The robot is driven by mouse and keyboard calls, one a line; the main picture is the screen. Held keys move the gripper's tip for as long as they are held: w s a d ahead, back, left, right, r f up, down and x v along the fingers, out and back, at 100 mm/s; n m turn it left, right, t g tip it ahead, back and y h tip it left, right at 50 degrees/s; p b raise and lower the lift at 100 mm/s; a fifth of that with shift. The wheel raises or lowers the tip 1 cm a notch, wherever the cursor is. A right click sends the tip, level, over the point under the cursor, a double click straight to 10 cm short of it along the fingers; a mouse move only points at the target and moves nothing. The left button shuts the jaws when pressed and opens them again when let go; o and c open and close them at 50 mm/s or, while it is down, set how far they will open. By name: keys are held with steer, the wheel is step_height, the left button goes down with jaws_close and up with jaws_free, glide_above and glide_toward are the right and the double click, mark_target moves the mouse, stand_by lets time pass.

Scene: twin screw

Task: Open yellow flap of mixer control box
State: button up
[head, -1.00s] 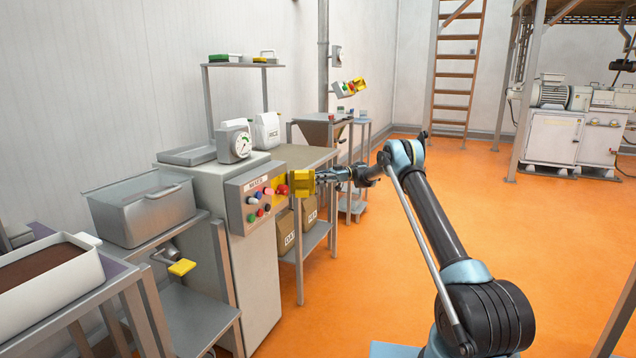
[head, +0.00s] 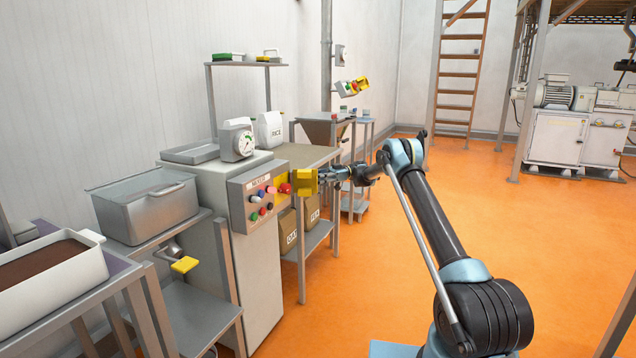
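The mixer control box (head: 240,205) is a grey panel on the front of a tall grey cabinet, with several coloured buttons and a red knob (head: 285,188). Its yellow flap (head: 304,182) stands out from the right side of the box, swung away from the red knob, which is exposed. My gripper (head: 328,175) is at the right of the flap, at or very near its edge. The fingers are small and dark here. I cannot tell whether they touch the flap or whether they are open or shut.
A dial scale (head: 236,138) stands on the cabinet. A metal bin (head: 145,205) and a white tray of brown material (head: 45,262) are at left. A shelf table (head: 300,157) stands behind the flap. The orange floor (head: 400,260) is clear at right.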

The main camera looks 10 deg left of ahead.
steer(key=v, duration=0.7)
steer(key=shift+w+d, duration=0.15)
steer(key=shift+d, duration=0.05)
